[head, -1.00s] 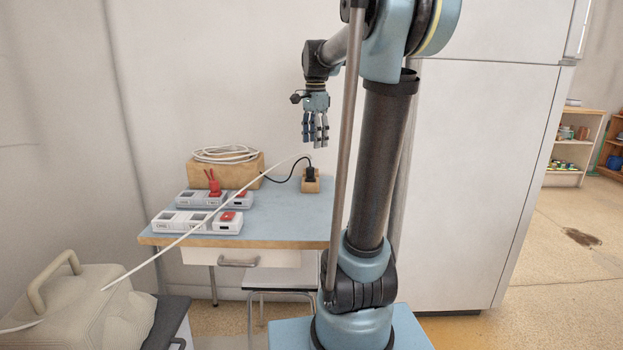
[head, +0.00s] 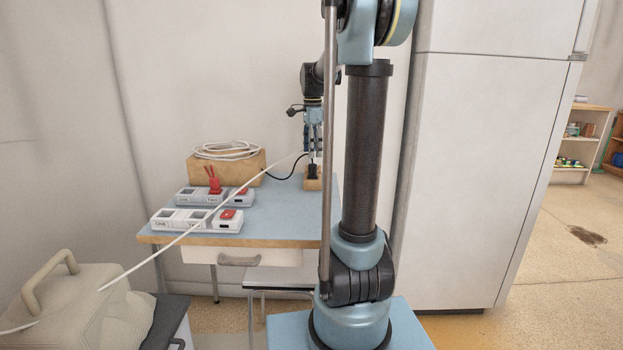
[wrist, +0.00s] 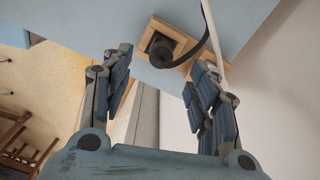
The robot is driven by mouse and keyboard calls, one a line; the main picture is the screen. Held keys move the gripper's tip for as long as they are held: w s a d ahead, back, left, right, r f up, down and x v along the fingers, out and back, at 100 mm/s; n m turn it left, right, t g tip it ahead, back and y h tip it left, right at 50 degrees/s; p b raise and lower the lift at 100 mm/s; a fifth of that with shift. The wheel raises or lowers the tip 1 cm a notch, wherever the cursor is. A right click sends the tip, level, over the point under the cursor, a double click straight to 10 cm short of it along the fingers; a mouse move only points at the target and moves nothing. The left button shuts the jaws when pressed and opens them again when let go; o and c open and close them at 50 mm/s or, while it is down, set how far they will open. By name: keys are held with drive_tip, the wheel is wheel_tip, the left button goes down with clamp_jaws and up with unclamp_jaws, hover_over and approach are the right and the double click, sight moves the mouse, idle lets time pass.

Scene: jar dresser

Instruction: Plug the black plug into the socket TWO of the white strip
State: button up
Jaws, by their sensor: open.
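The black plug (head: 313,171) stands in a wooden block (head: 313,184) at the right of the blue table, its black cord running left. In the wrist view the plug (wrist: 161,47) shows beyond and between my fingers. My gripper (head: 314,150) points down, open and empty, just above the plug; whether it touches the plug I cannot tell. The white strip (head: 206,229) lies near the table's front edge, with open sockets at left and middle and a red switch at right. A greyer strip (head: 238,205) lies behind it, a red plug (head: 214,181) in its middle socket.
A cardboard-coloured box (head: 235,171) with a coiled white cable (head: 226,150) stands at the table's back. A white cord (head: 150,260) crosses the view diagonally before the strips. A tall white cabinet (head: 480,180) stands at right. The table's (head: 285,215) middle is clear.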

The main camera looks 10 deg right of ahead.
sight(312, 164)
drive_tip(key=shift+w+f, duration=0.1)
drive_tip(key=shift+f, duration=3.95)
drive_tip(key=c, duration=1.1)
